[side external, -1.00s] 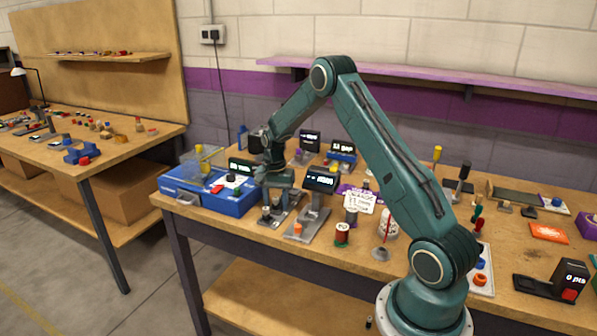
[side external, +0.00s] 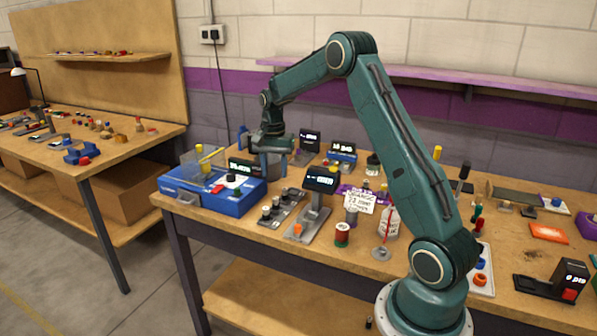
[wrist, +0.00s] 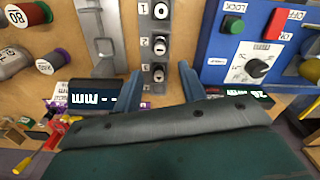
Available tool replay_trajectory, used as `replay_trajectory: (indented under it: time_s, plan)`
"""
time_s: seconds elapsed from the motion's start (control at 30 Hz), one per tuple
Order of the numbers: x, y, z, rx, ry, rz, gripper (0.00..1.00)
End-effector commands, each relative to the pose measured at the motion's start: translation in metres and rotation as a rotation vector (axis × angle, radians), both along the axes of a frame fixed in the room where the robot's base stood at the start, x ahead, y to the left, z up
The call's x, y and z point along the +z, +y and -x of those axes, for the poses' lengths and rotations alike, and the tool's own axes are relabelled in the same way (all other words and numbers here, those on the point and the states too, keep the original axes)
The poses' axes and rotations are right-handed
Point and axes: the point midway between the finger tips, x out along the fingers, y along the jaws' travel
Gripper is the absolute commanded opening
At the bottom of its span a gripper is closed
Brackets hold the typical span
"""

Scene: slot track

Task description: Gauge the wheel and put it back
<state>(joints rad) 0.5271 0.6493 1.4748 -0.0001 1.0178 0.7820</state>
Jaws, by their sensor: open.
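My gripper (side external: 274,166) is open and empty, raised above the back of the bench behind the slot track. In the wrist view its two blue fingers (wrist: 160,82) stand apart. The slot track (side external: 287,212) is a grey strip with small round pieces in a row beside the labels 1, 2 and 3 (wrist: 158,45). I cannot tell which piece is the wheel. The grey gauge (side external: 308,226) stands right of the track, with an orange piece at its front. Its dark display (side external: 320,180) shows dashes and "mm" in the wrist view (wrist: 98,98).
Thread spools (side external: 342,234), a handwritten card (side external: 359,203) and a white bag stand right of the gauge. More small displays stand at the back.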

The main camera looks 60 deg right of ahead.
Motion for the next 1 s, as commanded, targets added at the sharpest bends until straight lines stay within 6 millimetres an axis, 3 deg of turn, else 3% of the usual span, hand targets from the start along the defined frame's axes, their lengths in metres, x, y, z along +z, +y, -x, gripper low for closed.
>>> replay_trajectory:
  time_s: [0.2,0.77,1.0]
  plan:
    - [0.012,0.0,0.0,0.0,0.0,0.0,0.41]
    - [0.013,0.0,0.0,0.001,0.0,0.0,0.41]
    - [0.028,0.013,0.003,0.044,-0.016,0.009,0.41]
